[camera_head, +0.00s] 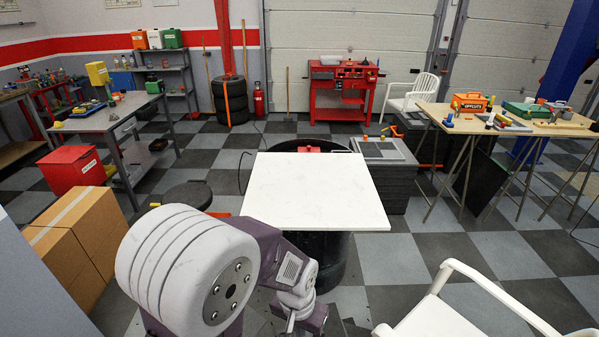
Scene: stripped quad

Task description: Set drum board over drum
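A flat white board (316,192) lies level across the top of a black drum (336,262). It covers most of the opening. The drum's dark back rim shows behind the board's far edge, and the board's front corners stick out past the drum. I cannot tell whether the board rests fully on the rim. My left gripper (292,325) is low at the bottom centre, in front of the drum and below the board's front edge. It is mostly hidden by its wrist and cut off by the frame edge. My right gripper is not in view.
A small red thing (308,149) shows behind the board. A white chair (455,312) stands front right, and a dark stack with a grey top (384,150) stands right of the drum. Cardboard boxes (78,240) are at left.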

